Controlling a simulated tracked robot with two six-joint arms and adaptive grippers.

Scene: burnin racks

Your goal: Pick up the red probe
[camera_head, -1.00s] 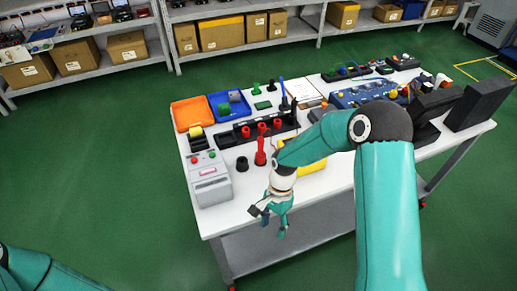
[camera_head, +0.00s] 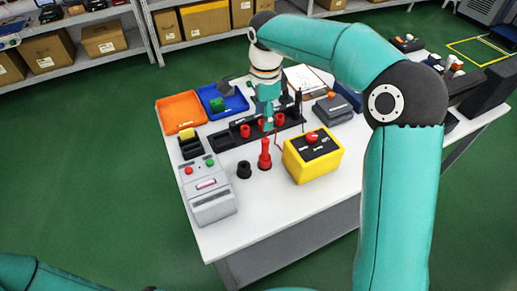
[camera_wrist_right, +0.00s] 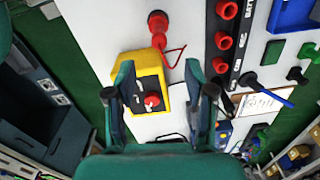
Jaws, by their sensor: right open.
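The red probe (camera_head: 265,155) stands upright on the white table, a slim red piece with a wider base. It also shows in the right wrist view (camera_wrist_right: 158,24), seen from above, with a thin red wire loop beside it. My right gripper (camera_head: 268,122) is open and empty, pointing down, and in the head view it overlaps the black rack behind the probe. In the right wrist view its two fingers (camera_wrist_right: 160,80) are spread over the picture of the yellow box, apart from the probe. My left gripper is out of view.
A yellow box (camera_head: 312,158) with a red button stands right of the probe. A small black cup (camera_head: 244,169) stands to its left. Behind is a black rack (camera_head: 228,140) with red pieces. A grey device (camera_head: 209,190), orange tray (camera_head: 181,110) and blue tray (camera_head: 222,102) are further left.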

